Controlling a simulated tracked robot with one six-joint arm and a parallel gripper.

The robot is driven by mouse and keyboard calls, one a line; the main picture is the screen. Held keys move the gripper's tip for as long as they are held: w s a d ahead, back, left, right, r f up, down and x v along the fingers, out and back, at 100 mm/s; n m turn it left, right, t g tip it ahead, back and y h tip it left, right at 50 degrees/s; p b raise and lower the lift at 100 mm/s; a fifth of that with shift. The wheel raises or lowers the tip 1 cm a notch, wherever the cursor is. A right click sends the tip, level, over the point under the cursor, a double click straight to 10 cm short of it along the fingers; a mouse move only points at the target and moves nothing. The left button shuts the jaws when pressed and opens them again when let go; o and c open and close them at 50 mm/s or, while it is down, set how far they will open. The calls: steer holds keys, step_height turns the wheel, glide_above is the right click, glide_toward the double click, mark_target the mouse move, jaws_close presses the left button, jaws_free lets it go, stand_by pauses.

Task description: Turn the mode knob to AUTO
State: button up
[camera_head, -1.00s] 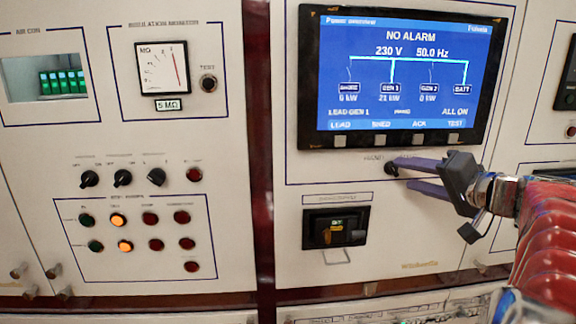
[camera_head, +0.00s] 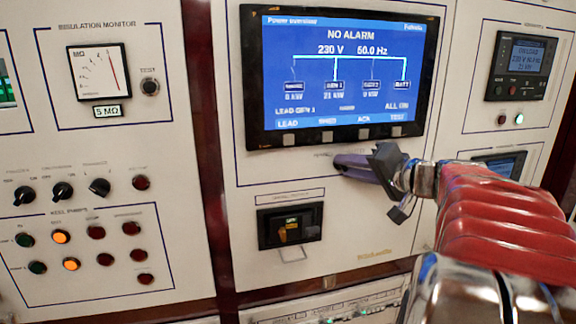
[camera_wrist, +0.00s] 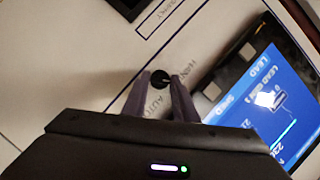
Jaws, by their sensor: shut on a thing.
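The mode knob (camera_wrist: 161,80) is a small round black knob on the cream panel. In the wrist view it sits between the tips of my purple fingers, with HAND lettering (camera_wrist: 186,64) on one side and AUTO lettering (camera_wrist: 153,101) on the other, partly covered by a finger. Its pointer direction is not clear. My gripper (camera_wrist: 160,81) is shut on the knob. In the head view my gripper (camera_head: 340,161) reaches the panel from the right, just below the screen, and its fingers hide the knob.
A blue display screen (camera_head: 340,70) reading NO ALARM is just above my fingers, with a button row on its lower bezel. A black breaker unit (camera_head: 290,226) is below. Selector knobs (camera_head: 62,191) and lamps (camera_head: 61,237) are on the left panel.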

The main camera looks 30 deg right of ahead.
steer(key=c, duration=0.4)
steer(key=shift+f, duration=0.1)
steer(key=shift+c, duration=0.2)
steer(key=shift+d+m, duration=0.1)
steer(key=shift+m, duration=0.2)
steer(key=m+t, duration=0.1)
steer(key=m, duration=0.1)
steer(key=m+t+y, duration=0.1)
steer(key=m, duration=0.1)
steer(key=shift+d+f, duration=0.1)
steer(key=shift+f, duration=0.25)
steer(key=m, duration=0.1)
steer(key=m+t, duration=0.1)
steer(key=m, duration=0.2)
steer(key=shift+f+m+t, duration=0.25)
steer(key=shift+m+t, duration=0.05)
steer(key=shift+t, duration=0.1)
steer(key=m, duration=0.2)
steer(key=m+t, duration=0.1)
steer(key=shift+f+m+h, duration=0.2)
steer(key=shift+m+h, duration=0.2)
steer(key=o, duration=1)
steer(key=shift+r, duration=0.15)
